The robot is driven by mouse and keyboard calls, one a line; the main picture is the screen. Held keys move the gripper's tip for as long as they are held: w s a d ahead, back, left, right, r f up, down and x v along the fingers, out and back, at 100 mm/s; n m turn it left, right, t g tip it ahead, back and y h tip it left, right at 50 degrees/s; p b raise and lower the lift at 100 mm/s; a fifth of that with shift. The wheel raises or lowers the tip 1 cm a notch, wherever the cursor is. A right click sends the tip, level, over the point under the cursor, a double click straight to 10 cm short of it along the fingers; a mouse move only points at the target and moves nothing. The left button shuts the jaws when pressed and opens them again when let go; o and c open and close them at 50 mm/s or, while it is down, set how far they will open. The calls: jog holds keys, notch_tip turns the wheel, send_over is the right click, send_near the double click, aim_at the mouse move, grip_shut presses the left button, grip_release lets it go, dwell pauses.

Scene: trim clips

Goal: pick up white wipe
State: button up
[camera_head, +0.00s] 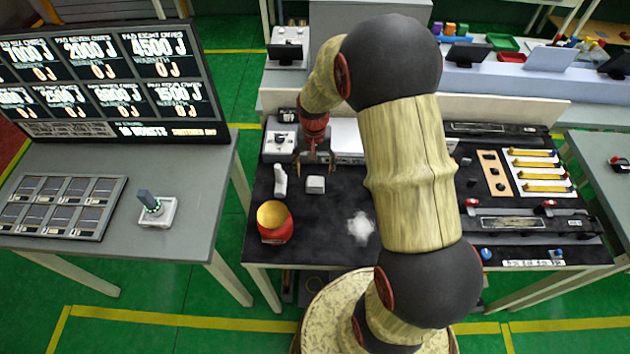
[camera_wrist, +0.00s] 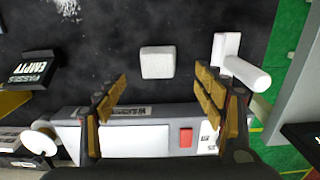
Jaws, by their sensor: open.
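A small white block with rounded edges, which looks like the white wipe (camera_head: 315,184), lies on the black bench top. In the wrist view the white wipe (camera_wrist: 157,62) lies flat just beyond the fingertips, roughly centred between them. My gripper (camera_head: 317,160) is over the bench, behind the wipe in the head view. In the wrist view my gripper (camera_wrist: 162,88) is open with nothing between its fingers. I cannot tell its exact height above the bench.
A white upright piece (camera_head: 280,181) stands close left of the wipe. A white powdery patch (camera_head: 361,227) lies to the right. A white device with a red button (camera_wrist: 140,138) lies under my fingers in the wrist view.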

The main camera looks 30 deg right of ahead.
aim_at(315, 182)
notch_tip(315, 182, down, 8)
jog(key=shift+s+d+r+b, duration=0.1)
jog(key=shift+b, duration=0.4)
jog(key=c, duration=0.4)
jog(key=shift+r, duration=0.1)
jog(key=c, duration=0.6)
